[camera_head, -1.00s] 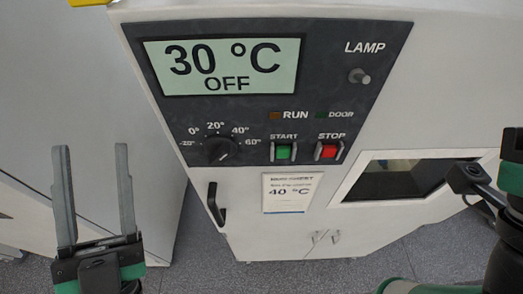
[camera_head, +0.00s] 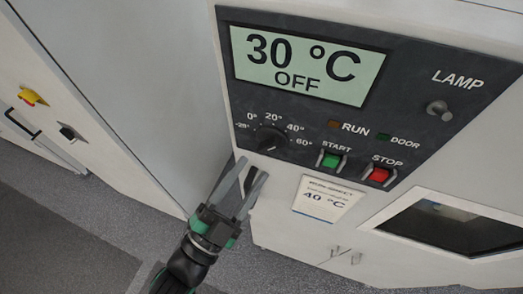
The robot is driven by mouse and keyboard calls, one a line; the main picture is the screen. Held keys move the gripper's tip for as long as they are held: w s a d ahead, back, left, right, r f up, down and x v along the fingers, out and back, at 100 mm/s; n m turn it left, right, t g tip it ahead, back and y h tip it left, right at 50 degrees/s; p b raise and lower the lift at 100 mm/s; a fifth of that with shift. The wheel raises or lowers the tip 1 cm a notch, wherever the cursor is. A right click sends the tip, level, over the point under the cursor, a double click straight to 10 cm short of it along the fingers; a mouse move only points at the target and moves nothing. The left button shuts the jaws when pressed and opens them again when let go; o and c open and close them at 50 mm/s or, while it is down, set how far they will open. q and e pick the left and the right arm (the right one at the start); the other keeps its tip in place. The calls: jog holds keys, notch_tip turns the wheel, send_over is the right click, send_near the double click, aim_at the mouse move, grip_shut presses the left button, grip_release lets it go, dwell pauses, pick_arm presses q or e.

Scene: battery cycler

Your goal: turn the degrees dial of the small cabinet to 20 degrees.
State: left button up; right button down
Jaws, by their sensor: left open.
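The degrees dial (camera_head: 270,139) is a round black knob on the dark control panel (camera_head: 400,60) of the small cabinet, with marks from -20° to 60° around it. Its pointer is too small to read. The display (camera_head: 303,63) above it shows 30 °C and OFF. My left gripper (camera_head: 254,168) is open and empty. Its two grey fingers point up toward the dial, with the tips just below it in the picture. I cannot tell whether they touch the cabinet front. My right gripper is out of view.
The green START button (camera_head: 331,160) and red STOP button (camera_head: 378,174) sit right of the dial. The LAMP switch (camera_head: 439,110) sticks out at upper right. A labelled sheet (camera_head: 327,199) and a window (camera_head: 450,225) are below.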

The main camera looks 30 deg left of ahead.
aim_at(266, 151)
pick_arm(q)
jog(key=p+x, duration=0.1)
jog(key=x, duration=0.3)
jog(key=shift+w+r, duration=0.15)
jog(key=shift+w, duration=0.2)
jog(key=shift+c, duration=0.2)
grip_shut()
